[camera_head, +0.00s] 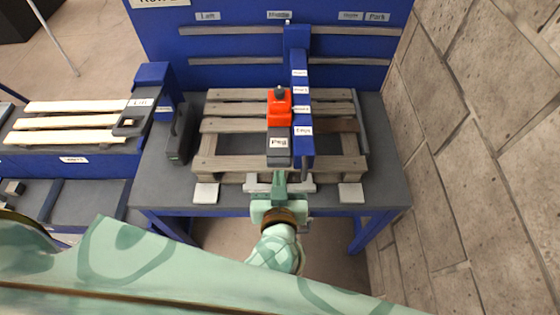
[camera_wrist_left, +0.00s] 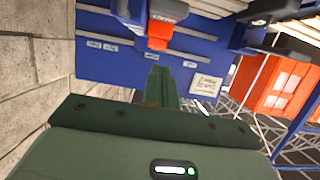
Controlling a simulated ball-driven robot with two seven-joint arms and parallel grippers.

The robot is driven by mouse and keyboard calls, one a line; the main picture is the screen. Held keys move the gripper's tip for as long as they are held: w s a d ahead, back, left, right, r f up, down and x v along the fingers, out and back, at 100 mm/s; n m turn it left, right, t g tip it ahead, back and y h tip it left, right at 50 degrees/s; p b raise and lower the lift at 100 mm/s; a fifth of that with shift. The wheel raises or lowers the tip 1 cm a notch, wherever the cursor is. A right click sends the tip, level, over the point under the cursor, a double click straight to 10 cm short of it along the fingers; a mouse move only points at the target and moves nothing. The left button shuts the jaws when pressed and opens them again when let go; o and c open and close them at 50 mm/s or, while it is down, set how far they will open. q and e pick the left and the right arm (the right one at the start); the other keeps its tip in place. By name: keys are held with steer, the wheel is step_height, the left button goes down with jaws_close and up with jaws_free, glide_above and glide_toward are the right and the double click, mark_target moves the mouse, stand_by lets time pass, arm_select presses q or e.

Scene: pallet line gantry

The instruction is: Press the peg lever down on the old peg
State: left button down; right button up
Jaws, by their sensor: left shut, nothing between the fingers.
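A red tool carriage (camera_head: 279,108) hangs on the blue gantry beam (camera_head: 302,125) above the pallet. A dark grey block (camera_head: 279,157) at its near end bears a white label that seems to read "Peg". I cannot tell surely whether it is the peg lever. The old peg cannot be made out. My left gripper (camera_head: 279,176) is shut and empty, just in front of the grey block at the pallet's near edge; any contact is unclear. In the left wrist view my shut fingers (camera_wrist_left: 158,85) point toward the red carriage (camera_wrist_left: 158,32). My right gripper is not in view.
A wooden pallet (camera_head: 235,126) lies on the grey table (camera_head: 160,190), with white pads (camera_head: 206,193) at its front corners. A blue back panel (camera_head: 230,45) has labelled rails. A stone wall (camera_head: 480,130) closes the right. A lift station (camera_head: 60,160) stands left.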

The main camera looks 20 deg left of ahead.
arm_select(q)
glide_above(279, 163)
steer(key=s, duration=0.1)
step_height(279, 163, down, 3)
step_height(279, 163, down, 3)
steer(key=shift+r+b, duration=0.15)
steer(key=shift+b, duration=0.75)
steer(key=shift+d+f, duration=0.1)
steer(key=shift+f, duration=0.6)
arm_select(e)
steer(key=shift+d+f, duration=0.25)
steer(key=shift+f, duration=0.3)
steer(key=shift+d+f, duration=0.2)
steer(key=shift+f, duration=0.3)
arm_select(q)
steer(key=shift+s+f+b, duration=0.1)
steer(key=shift+b, duration=0.2)
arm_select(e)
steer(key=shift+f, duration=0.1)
